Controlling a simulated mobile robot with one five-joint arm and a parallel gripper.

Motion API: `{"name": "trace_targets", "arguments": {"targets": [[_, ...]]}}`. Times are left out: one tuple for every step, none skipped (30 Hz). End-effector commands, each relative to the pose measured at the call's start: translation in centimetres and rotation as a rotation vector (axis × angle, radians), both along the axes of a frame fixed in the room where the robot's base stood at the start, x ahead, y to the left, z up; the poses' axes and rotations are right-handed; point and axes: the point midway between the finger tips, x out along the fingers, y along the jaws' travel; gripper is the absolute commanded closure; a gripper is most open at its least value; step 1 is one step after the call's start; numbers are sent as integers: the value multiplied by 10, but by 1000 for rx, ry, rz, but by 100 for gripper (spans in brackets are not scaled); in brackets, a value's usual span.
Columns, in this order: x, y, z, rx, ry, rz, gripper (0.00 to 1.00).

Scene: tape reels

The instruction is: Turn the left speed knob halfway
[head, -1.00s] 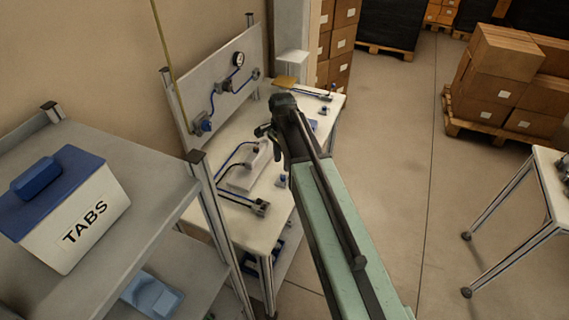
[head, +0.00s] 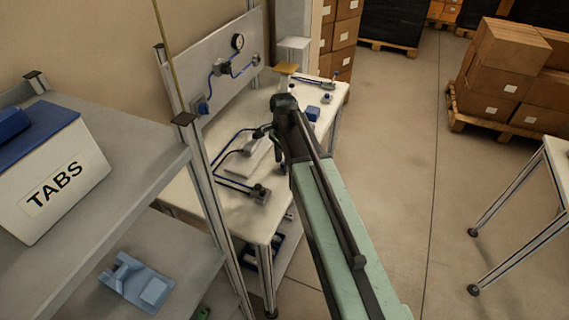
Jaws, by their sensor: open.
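The workbench (head: 190,197) has a pale top with a light block-shaped device (head: 245,158) on it, joined to dark and blue tubing. A small dark fitting (head: 259,194) sits at the near end of the tubing. I cannot pick out a left speed knob at this size; it may be small or hidden by my arm. My gripper (head: 271,142) is dark, open and empty. In the picture it overlaps the right end of the device; contact cannot be told. My arm hides part of the bench behind it.
An upright panel at the bench's back carries a gauge (head: 238,42) and a blue fitting (head: 202,106). A grey shelf (head: 130,170) with a TABS box (head: 50,185) stands close at left. Open floor (head: 400,180) lies to the right, before stacked cartons (head: 510,85).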

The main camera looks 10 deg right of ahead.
Motion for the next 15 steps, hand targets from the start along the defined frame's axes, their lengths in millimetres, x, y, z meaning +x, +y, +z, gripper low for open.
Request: {"name": "trace_targets", "arguments": {"targets": [[0,0,0,0,0,0,63],[0,0,0,0,0,0,72],[0,0,1,0,0,0,83],[0,0,1,0,0,0,91],[0,0,1,0,0,0,99],[0,0,1,0,0,-1,100],[0,0,1,0,0,-1,100],[0,0,0,0,0,-1,100],[0,0,0,0,0,0,100],[0,-1,0,0,0,0,100],[0,-1,0,0,0,2,100],[0,-1,0,0,0,5,100],[0,-1,0,0,0,9,100],[0,-1,0,0,0,14,100],[0,-1,0,0,0,23,100]]}}
